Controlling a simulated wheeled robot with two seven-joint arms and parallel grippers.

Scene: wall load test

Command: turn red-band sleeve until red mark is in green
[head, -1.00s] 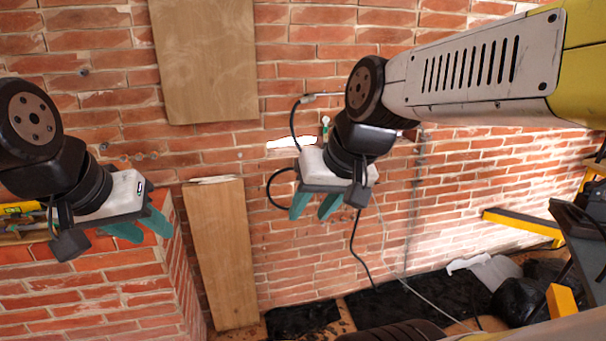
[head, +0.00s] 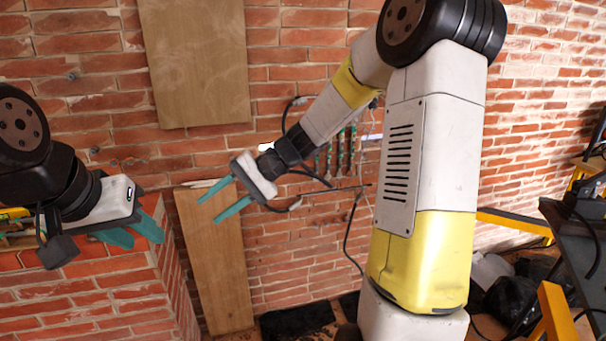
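I cannot make out a red-band sleeve, a red mark or a green zone in the head view. My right gripper (head: 208,211) is open and empty, its two teal fingers apart and pointing down-left in front of a leaning wooden board. My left gripper (head: 145,241) is at the left, beside the brick ledge, with its teal fingers apart and nothing seen between them. Several slim dark-green items (head: 341,152) hang on the brick wall behind my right forearm and are partly hidden by it.
A wooden board (head: 213,262) leans on the brick wall, and another board (head: 194,62) is fixed above it. A brick ledge (head: 95,290) stands at lower left. Dark bags (head: 512,297), a yellow beam (head: 513,222) and a dark table (head: 577,235) are at right.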

